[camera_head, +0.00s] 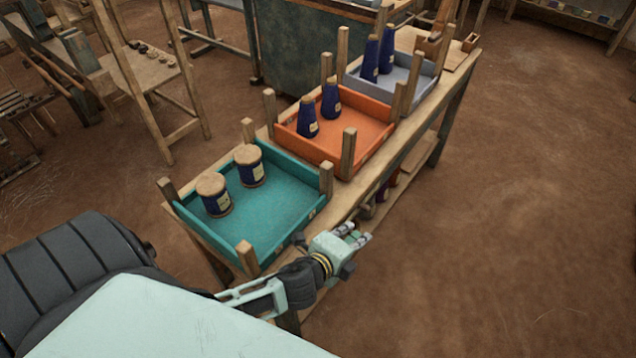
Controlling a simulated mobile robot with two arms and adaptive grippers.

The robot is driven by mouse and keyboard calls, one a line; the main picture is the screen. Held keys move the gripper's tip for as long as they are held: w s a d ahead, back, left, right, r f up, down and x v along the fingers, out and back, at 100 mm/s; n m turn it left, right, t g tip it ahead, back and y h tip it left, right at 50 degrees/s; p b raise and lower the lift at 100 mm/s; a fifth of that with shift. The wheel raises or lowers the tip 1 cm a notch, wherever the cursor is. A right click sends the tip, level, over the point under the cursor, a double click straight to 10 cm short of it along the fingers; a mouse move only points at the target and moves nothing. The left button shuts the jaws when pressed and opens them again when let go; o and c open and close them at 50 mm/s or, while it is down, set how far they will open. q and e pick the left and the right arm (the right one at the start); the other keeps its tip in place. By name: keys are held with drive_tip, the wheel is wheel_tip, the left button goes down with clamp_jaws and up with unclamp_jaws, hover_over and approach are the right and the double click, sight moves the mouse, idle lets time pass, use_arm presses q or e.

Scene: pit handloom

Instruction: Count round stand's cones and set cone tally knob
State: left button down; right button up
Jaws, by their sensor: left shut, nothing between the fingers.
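Two dark blue cones (319,110) with pale labels stand upright in an orange tray on a wooden bench. Two taller blue cones (378,54) stand in a grey tray farther back. I cannot make out a round stand or a tally knob in this view. My left gripper (357,236) is shut and empty, beside the near right edge of the bench, close to the teal tray's corner. My right gripper is not in view.
The teal tray (275,208) holds two blue spools (232,180) with wooden ends. The orange tray (362,132) and grey tray (421,82) have wooden corner posts. Dark items show on a lower shelf. A wooden frame (150,75) stands left. Bare floor (510,220) lies right.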

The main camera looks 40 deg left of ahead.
use_arm(q)
drive_tip(key=b+v, duration=0.1)
drive_tip(key=v, duration=1.5)
drive_tip(key=shift+s, duration=0.15)
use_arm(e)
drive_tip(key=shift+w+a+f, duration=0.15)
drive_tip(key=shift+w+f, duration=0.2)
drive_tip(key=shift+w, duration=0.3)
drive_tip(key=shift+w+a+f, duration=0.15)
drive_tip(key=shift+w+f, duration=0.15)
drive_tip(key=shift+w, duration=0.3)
